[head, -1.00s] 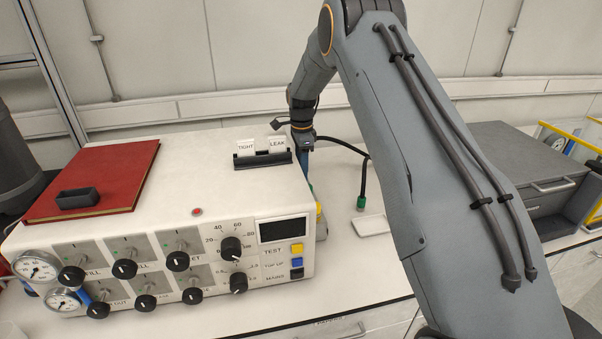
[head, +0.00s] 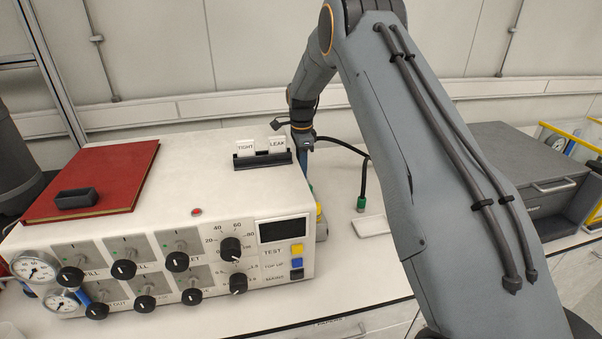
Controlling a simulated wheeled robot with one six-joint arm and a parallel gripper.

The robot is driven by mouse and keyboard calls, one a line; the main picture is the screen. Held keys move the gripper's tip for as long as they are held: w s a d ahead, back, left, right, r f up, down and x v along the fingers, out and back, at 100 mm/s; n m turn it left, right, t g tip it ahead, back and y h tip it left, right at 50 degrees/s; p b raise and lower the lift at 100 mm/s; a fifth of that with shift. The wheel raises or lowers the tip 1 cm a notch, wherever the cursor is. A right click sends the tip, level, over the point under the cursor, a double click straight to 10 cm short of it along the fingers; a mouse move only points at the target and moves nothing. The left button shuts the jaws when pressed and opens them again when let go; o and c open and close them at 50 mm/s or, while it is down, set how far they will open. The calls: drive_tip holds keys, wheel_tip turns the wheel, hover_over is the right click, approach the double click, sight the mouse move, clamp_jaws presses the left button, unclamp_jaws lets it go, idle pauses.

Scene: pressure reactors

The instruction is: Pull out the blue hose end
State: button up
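A short blue piece (head: 82,297), which looks like a hose part, shows at the lower left front of the white test unit, beside the lower gauge. Another narrow blue piece (head: 304,160) shows just behind the unit's right rear edge, below my wrist; I cannot tell whether it is a hose. My gripper (head: 304,143) is small and far off at the rear right corner of the unit. Its fingers are largely hidden by the unit and the wrist, so I cannot see whether they hold anything. A black hose with a green end (head: 361,203) hangs to its right.
The white test unit (head: 180,215) with knobs and gauges fills the left of the bench. A red book (head: 120,165) and a label holder (head: 262,160) lie on top. A small white tray (head: 373,225) and a grey case (head: 530,165) stand right. My arm blocks the middle right.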

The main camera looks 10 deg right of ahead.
clamp_jaws()
drive_tip(key=shift+r, duration=0.15)
drive_tip(key=shift+r+p, duration=0.6)
drive_tip(key=shift+r, duration=2.3)
